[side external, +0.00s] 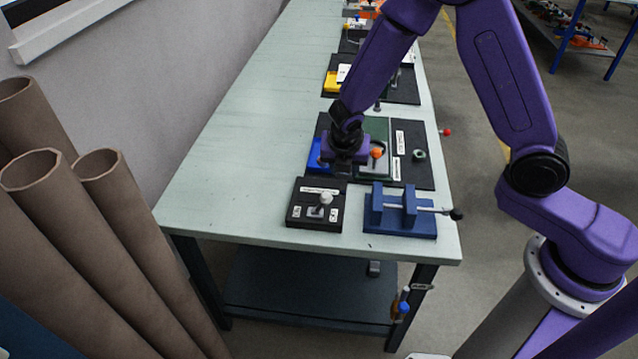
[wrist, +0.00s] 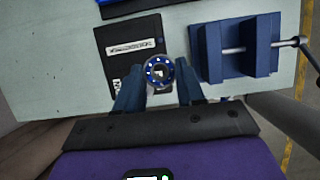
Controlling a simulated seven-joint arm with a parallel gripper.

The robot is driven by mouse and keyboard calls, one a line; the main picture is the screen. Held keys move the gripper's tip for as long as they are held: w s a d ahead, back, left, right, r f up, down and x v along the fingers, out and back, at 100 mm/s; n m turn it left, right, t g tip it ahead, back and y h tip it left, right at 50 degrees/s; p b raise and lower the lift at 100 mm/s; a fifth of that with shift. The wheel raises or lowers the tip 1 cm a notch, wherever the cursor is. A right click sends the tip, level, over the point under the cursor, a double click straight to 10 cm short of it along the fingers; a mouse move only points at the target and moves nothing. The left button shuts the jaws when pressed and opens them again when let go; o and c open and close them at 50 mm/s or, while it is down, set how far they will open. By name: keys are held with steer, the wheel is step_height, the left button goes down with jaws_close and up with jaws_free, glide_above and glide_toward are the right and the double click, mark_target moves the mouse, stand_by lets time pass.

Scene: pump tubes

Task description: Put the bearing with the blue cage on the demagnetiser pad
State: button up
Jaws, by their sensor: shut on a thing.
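The bearing with the blue cage (wrist: 159,72) is a ring with blue and pale dots around a dark centre. It sits between the fingertips of my gripper (wrist: 160,82), which is shut on it. In the wrist view it overlaps the right edge of a black labelled box (wrist: 115,60). In the side view my gripper (side external: 345,163) is over the dark board, behind this box (side external: 300,215); the bearing cannot be made out there. The box carries a pale-knobbed lever and white labels. The labels are too small to read, so I cannot tell which surface is the demagnetiser pad.
A blue vice (side external: 400,212) with a bar handle stands right of the black box. The dark board (side external: 418,178) bears a blue bin (side external: 314,155), an orange-knobbed lever (side external: 377,153) and a small ring (side external: 419,155). The table's left side (side external: 235,150) is clear.

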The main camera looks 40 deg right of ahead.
glide_above(320, 190)
steer(key=s, duration=0.1)
steer(key=f, duration=0.4)
steer(key=a+f, duration=0.1)
steer(key=f, duration=0.1)
steer(key=shift+s+f, duration=0.15)
steer(key=shift+f, duration=0.1)
steer(key=shift+w+f, duration=0.2)
steer(key=shift+f, duration=1.55)
steer(key=shift+f, duration=0.25)
steer(key=o, duration=1.2)
steer(key=shift+c, duration=0.2)
steer(key=v, duration=1.2)
steer(key=shift+r, duration=0.25)
